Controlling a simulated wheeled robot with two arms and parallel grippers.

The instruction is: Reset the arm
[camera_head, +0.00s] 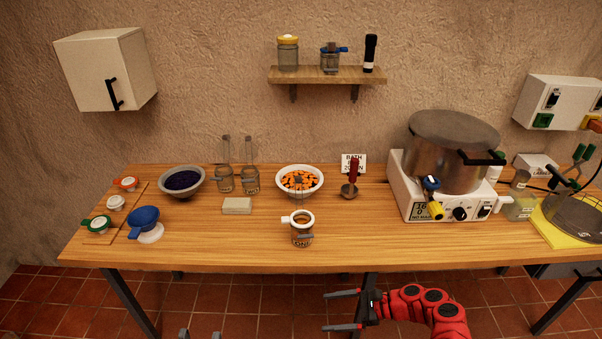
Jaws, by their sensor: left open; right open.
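My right gripper (328,311) is at the bottom centre on my red arm, which comes in from the lower right. Its two grey fingers are apart and point left, with nothing between them. It is in front of the table's front edge, over the tiled floor. My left gripper (200,335) shows only as two grey fingertips at the bottom edge, set apart with nothing visible between them. The rest of my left arm is out of view.
The wooden table (400,240) holds a jar with a white ring (302,231) near its front edge, a bowl of orange pieces (299,196), a dark-filled bowl (165,195), two glass jars, a blue funnel (143,218) and a large pot (450,160). The front middle-left is bare.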

